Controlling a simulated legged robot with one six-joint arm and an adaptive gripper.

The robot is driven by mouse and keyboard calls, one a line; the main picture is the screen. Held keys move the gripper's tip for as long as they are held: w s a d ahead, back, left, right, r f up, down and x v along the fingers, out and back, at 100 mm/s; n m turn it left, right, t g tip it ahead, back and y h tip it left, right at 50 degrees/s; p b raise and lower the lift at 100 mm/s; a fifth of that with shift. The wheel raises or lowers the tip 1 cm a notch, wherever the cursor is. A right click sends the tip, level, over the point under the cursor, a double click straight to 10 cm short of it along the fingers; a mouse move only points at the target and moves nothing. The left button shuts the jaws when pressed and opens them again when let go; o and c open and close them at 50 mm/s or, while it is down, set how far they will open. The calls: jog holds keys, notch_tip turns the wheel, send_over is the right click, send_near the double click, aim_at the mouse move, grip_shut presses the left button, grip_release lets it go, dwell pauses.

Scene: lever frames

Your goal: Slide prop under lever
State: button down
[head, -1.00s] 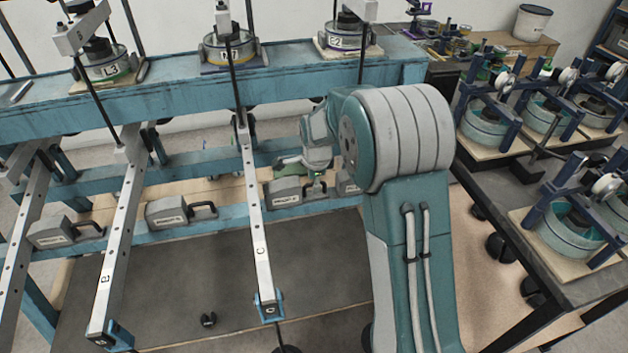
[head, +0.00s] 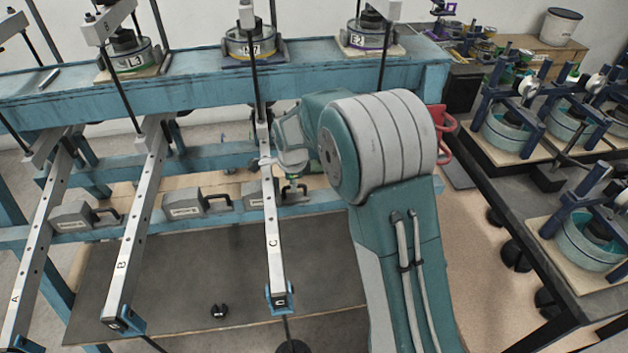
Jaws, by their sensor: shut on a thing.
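Three long perforated metal levers slope toward me from the blue frame: lever A (head: 33,252), lever B (head: 138,225) and lever C (head: 273,242). My gripper (head: 291,184) is beside lever C, just right of its middle, partly hidden by my own arm. It is shut on a small pale green and grey thing, the prop (head: 293,191), of which only a little shows. I cannot tell whether the prop touches lever C or lies under it.
Grey handled blocks (head: 183,206) sit on the blue frame's lower rail (head: 150,228). Pots labelled L3 (head: 124,62) and E2 (head: 364,39) stand on the upper beam. A red handled thing (head: 441,128) is behind my arm. A dark bench (head: 520,195) with clamped pots is at right.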

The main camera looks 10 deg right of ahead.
jog(key=shift+a, duration=0.4)
jog(key=c, duration=0.7)
grip_release()
jog(key=shift+a, duration=0.1)
